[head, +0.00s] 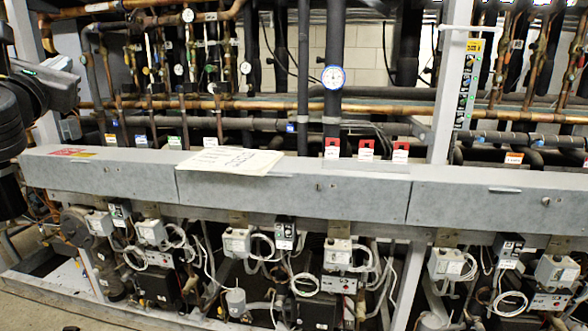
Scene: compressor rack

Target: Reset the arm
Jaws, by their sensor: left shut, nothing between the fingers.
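My left arm comes in at the left edge in the head view. My left gripper (62,86) is dark grey and black, and is held in front of the upper pipes at the left, above the grey panel's left end. It is shut with nothing in it. It appears apart from the rack. My right gripper is out of view. The compressor rack (290,190) fills the view, with a long grey panel across its middle.
White papers (230,160) lie on the panel's top. Copper and black pipes with gauges (333,77) run behind it. Control boxes with looped white cables (338,252) hang below. A grey upright (446,95) stands at right. Some floor (40,312) is clear at lower left.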

